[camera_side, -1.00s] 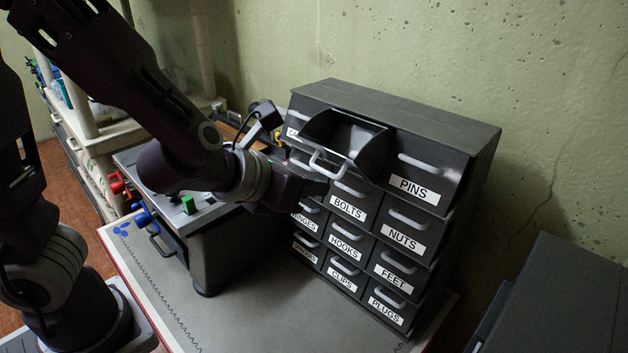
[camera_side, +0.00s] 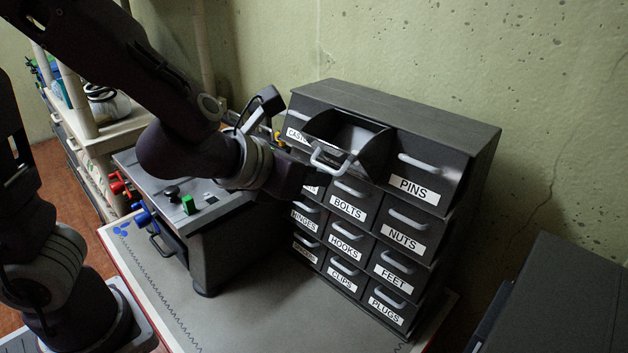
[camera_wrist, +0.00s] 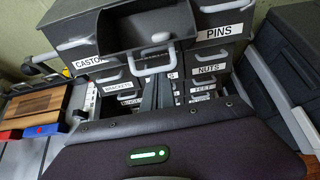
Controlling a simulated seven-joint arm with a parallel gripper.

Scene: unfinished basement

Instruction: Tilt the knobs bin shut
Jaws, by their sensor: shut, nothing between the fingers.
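The dark cabinet (camera_side: 458,128) holds rows of labelled bins. The top middle bin (camera_side: 322,128), between CASTERS and PINS, is tilted out with its open top showing. Its own label is hidden, so I cannot read "knobs" on it. It also shows in the wrist view (camera_wrist: 140,29), with its pale handle (camera_wrist: 157,45) on the lower front. My gripper (camera_side: 318,180) is shut and empty, close in front of the cabinet just below that bin's handle. In the wrist view my fingers (camera_wrist: 157,92) point up toward the bin's underside. I cannot tell whether they touch it.
The PINS bin (camera_side: 420,172) and the other visible bins sit shut. A grey box with colored knobs (camera_side: 225,225) stands left of the cabinet, under my forearm. A dark case (camera_side: 560,290) is at right. The mat (camera_side: 270,310) in front is clear.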

